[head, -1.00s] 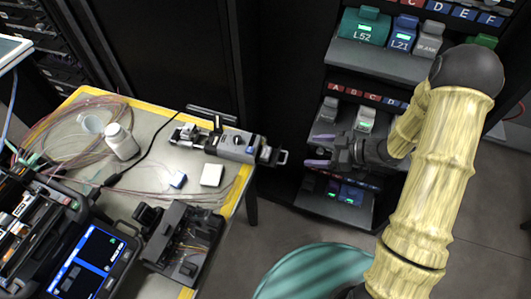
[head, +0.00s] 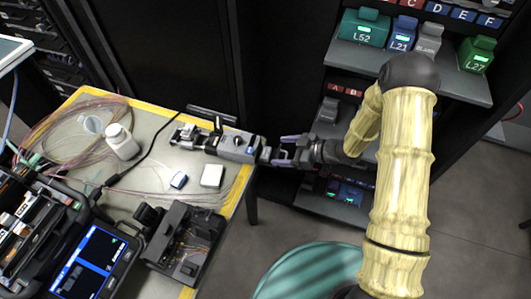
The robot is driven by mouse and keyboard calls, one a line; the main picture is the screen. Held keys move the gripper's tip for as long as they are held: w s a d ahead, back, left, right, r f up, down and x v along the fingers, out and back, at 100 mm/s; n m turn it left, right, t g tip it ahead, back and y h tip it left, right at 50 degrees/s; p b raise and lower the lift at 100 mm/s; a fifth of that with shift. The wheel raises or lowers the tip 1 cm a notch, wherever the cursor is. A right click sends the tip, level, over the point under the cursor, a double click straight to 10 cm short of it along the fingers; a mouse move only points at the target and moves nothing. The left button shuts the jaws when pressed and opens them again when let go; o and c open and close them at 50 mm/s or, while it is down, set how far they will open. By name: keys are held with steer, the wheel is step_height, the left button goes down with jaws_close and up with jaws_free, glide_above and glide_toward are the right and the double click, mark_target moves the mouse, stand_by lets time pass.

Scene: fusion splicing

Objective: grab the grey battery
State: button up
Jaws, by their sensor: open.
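Several battery-like blocks stand in the rack on the right. On the upper shelf is a grey block (head: 429,40) with a label too small to read surely, between a blue one and a green one. On the lower shelf a darker grey block (head: 329,109) stands left of my arm. I cannot tell which one is the grey battery. My gripper (head: 283,152) is open and empty, with its fingers pointing left. It is in front of the lower rack, close to the right end of a grey-black device (head: 238,146) on the table; contact is unclear. My arm hides part of the lower shelf.
The table (head: 150,185) holds a white bottle (head: 122,141), fibre coils, a white box (head: 211,175), a small blue-white box (head: 178,180), a black open case (head: 185,243) and a splicer with a lit screen (head: 88,262). A teal round surface (head: 310,272) stands below.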

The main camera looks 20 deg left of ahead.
mark_target(265, 152)
steer(key=shift+s+p+x, duration=0.15)
steer(key=shift+p+x, duration=0.1)
steer(key=shift+x, duration=1.05)
steer(key=shift+s+p+x, duration=0.2)
steer(key=shift+p+x, duration=0.05)
steer(key=shift+x, duration=1.05)
steer(key=c, duration=1.1)
steer(key=shift+r, duration=0.15)
step_height(265, 152, up, 10)
steer(key=shift+f, duration=0.1)
steer(key=shift+c, duration=1.1)
